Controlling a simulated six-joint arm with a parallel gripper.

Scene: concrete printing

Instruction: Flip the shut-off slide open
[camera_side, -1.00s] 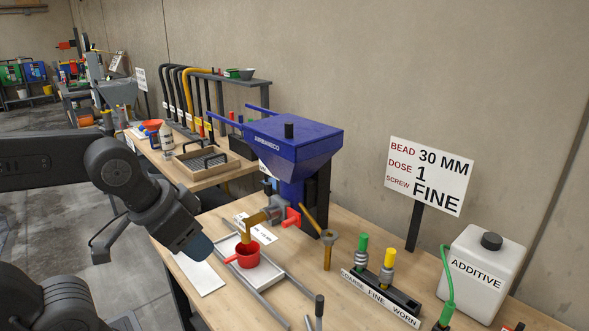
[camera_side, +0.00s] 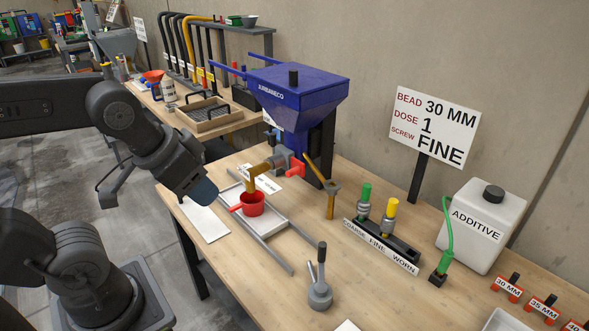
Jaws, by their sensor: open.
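The blue pump hopper (camera_side: 290,84) stands at the back of the bench. A red handle (camera_side: 297,168) sticks out at its outlet beside the grey and brass fittings; it appears to be the shut-off slide. A brass nozzle (camera_side: 257,178) points down over a red cup (camera_side: 252,204) on a white tray. My gripper (camera_side: 205,192) hangs left of the cup, above a white sheet, apart from the red handle. Its fingers are open, with nothing seen between them, though their tips are small and hard to make out.
A brass tool (camera_side: 329,200) stands right of the outlet. A screw rack (camera_side: 385,240) with green and yellow tops, an additive jug (camera_side: 482,226) and a grey lever (camera_side: 319,290) stand further right and in front. A sign (camera_side: 433,127) rises behind.

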